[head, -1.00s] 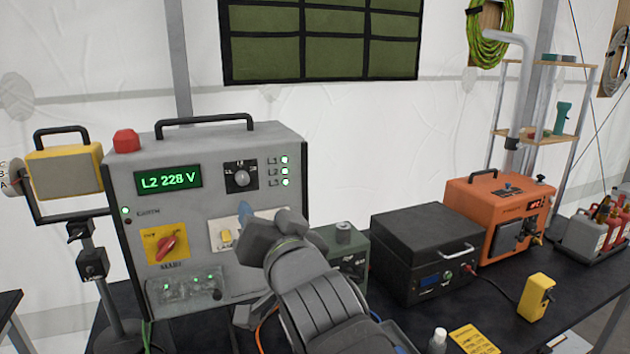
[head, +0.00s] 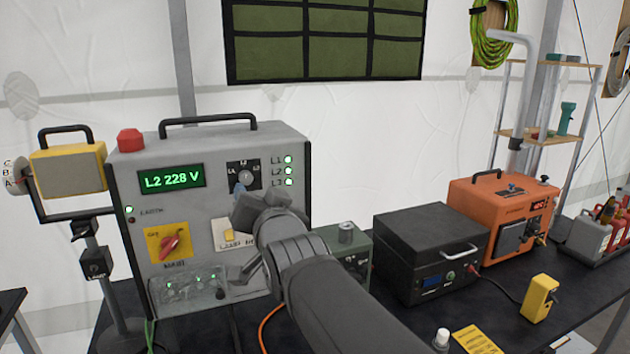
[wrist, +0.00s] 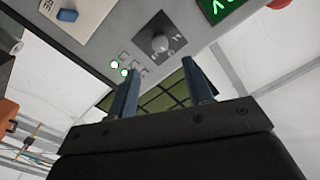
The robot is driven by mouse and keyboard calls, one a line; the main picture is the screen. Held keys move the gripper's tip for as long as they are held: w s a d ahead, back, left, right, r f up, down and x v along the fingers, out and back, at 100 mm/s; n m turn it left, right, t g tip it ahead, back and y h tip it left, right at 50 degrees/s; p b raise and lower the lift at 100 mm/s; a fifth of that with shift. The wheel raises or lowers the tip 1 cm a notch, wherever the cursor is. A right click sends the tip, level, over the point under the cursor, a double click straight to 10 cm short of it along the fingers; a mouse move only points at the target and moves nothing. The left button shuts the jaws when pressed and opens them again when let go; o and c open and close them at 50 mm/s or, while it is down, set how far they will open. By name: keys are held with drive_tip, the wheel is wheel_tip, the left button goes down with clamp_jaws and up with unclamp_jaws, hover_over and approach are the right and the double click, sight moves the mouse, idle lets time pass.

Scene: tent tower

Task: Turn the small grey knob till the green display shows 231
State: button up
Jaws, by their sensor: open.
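The green display (head: 171,179) on the grey panel box reads L2 228 V. A corner of it shows in the wrist view (wrist: 226,8). To its right, a small grey knob (head: 244,176) sits on a black plate with markings. In the wrist view the knob (wrist: 160,43) stands clear, just beyond and between my fingertips. My gripper (head: 241,190) is open and empty, close below the knob. Its two blue-grey fingers (wrist: 160,66) are apart and do not visibly touch the knob. Another grey knob (head: 346,232) stands on top of a green box to the right.
A clear cover (head: 188,290) is below. A black box (head: 430,250) and an orange unit (head: 505,215) stand right on the table.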

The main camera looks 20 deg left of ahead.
sight(246, 180)
drive_tip(key=shift+x, duration=3.95)
drive_tip(key=shift+f, duration=0.1)
drive_tip(key=shift+c, duration=0.5)
drive_tip(key=c, duration=0.9)
drive_tip(key=shift+n, duration=0.3)
drive_tip(key=n, duration=1.1)
drive_tip(key=shift+s, duration=0.1)
